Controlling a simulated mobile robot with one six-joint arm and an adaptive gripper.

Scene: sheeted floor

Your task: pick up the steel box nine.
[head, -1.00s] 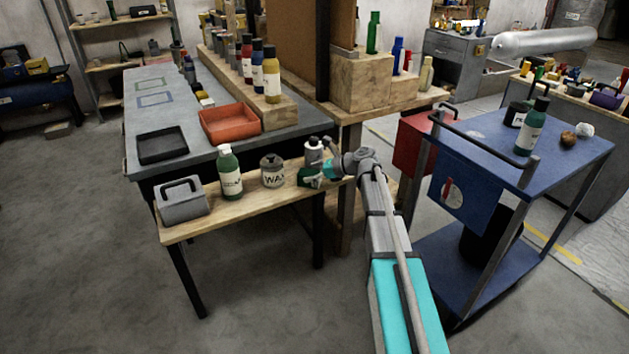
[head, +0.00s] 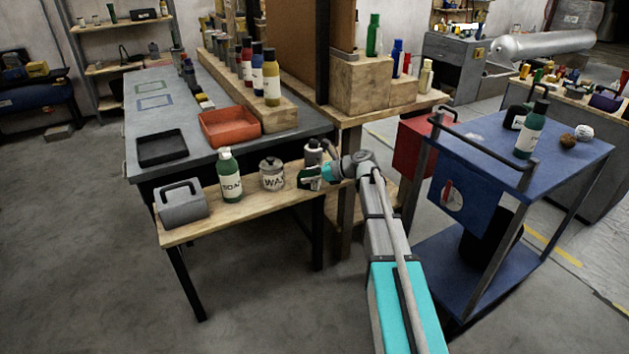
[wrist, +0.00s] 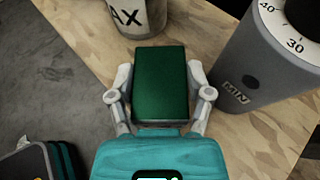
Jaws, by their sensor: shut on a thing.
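My gripper (head: 318,173) is over the right part of the wooden bench shelf. In the wrist view my gripper (wrist: 160,100) has one finger on each side of a green box (wrist: 160,82), shut on it. The green box also shows in the head view (head: 309,183), with a pale patch on its side. I cannot see a nine on it, nor tell from its look whether it is steel. Its underside is hidden, so I cannot tell whether it touches the shelf. A grey box with a handle (head: 181,206) stands at the shelf's left end.
A grey timer marked MIN (wrist: 262,65) stands close on the right of the green box in the wrist view. A WAX tin (head: 272,178) and green SOAP bottle (head: 230,182) stand to the left. A blue cart (head: 480,150) is to the right.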

